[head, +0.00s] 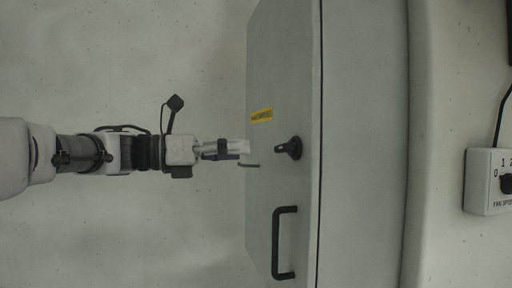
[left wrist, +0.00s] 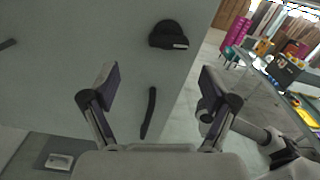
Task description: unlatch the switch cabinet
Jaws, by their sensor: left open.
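The grey switch cabinet (head: 362,200) fills the middle of the head view, its door face (head: 283,60) turned to the left. A black latch knob (head: 289,148) sits on the door, and it also shows in the left wrist view (left wrist: 168,35), ahead of the fingers. A black bar handle (head: 276,243) is below it in the head view; it shows as a dark strip in the left wrist view (left wrist: 149,112). My left gripper (head: 249,152) is open and empty, just left of the knob and apart from it. My right gripper is not in view.
A yellow label (head: 262,116) is on the door. A grey control box (head: 490,182) with a dial and cable is on the pale wall at right. The left wrist view shows a bench with several items (left wrist: 290,70) and magenta crates (left wrist: 238,32) beyond open floor.

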